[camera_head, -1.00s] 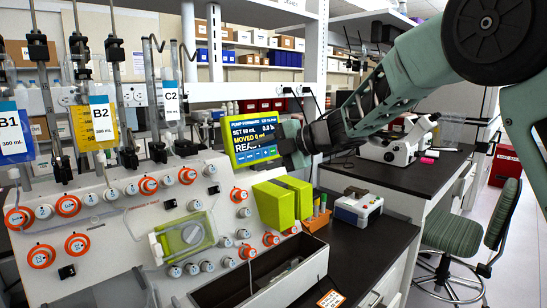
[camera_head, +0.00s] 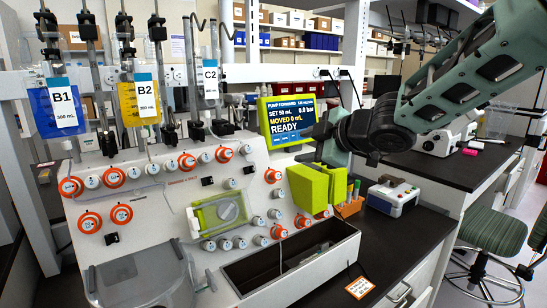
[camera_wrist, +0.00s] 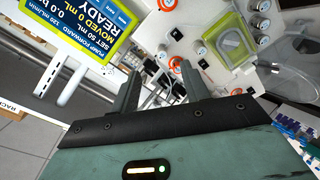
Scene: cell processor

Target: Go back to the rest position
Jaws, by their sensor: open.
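My gripper (camera_head: 322,141) is open and empty. In the head view it is in the air by the right edge of the pump screen (camera_head: 288,118), above the lime-green blocks. In the wrist view (camera_wrist: 160,82) its two fingers stand apart with nothing between them. My arm runs from it to the upper right. The screen is lit and reads "PUMP FORWARD", "MOVED 0 mL" and "READY". It also shows upside down in the wrist view (camera_wrist: 85,30).
The cell processor panel (camera_head: 155,215) has orange-ringed knobs and a green-framed pump (camera_head: 222,213). Bags B1 (camera_head: 62,110), B2 (camera_head: 143,102) and C2 (camera_head: 208,82) hang above. Lime-green blocks (camera_head: 307,190) stand below my gripper. A chair (camera_head: 492,230) is at the right.

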